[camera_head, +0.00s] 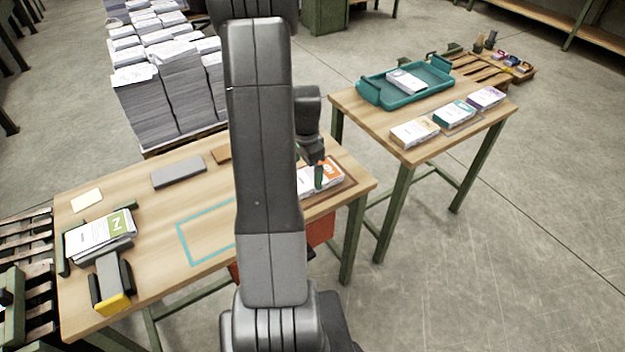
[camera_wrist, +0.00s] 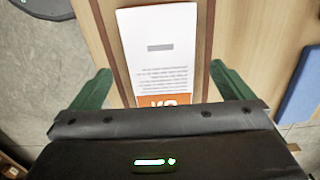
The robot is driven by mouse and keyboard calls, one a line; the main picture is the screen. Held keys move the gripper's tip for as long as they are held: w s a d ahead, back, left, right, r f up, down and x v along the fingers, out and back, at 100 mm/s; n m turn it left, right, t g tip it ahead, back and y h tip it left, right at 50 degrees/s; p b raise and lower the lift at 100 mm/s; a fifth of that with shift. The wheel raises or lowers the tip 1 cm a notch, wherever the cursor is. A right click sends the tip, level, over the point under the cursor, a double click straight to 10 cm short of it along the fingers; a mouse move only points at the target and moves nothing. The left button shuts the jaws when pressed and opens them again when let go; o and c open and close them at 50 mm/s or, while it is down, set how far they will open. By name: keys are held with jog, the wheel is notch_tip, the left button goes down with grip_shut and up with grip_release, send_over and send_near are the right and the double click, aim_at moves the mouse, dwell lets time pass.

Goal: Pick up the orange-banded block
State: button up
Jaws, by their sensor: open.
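The orange-banded block (camera_head: 332,171) is a white paper stack on a brown board (camera_head: 340,193) at the right end of the near table, partly hidden by my arm. In the wrist view the block (camera_wrist: 158,45) shows its white printed top, with the orange band (camera_wrist: 165,99) near my gripper's body. My gripper (camera_head: 310,166) is over the block. In the wrist view my gripper (camera_wrist: 160,69) is open, one green finger on each side of the block with a gap at both sides. I cannot tell how far the fingertips are above the board.
The near table (camera_head: 150,215) also holds a green-banded stack (camera_head: 100,238), a grey slab (camera_head: 178,172), a yellow-and-black device (camera_head: 112,285) and a teal outline (camera_head: 187,245). A second table (camera_head: 385,130) at right carries a teal tray (camera_head: 375,92) and several banded blocks. Tall paper stacks (camera_head: 160,105) stand behind.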

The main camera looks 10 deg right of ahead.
aim_at(308, 177)
jog(key=f, duration=0.2)
jog(key=shift+w+d+f, duration=0.15)
jog(key=shift+d+f, duration=0.05)
jog(key=shift+f, duration=0.65)
jog(key=c, duration=1.2)
jog(key=shift+o, duration=0.2)
jog(key=shift+r, duration=0.15)
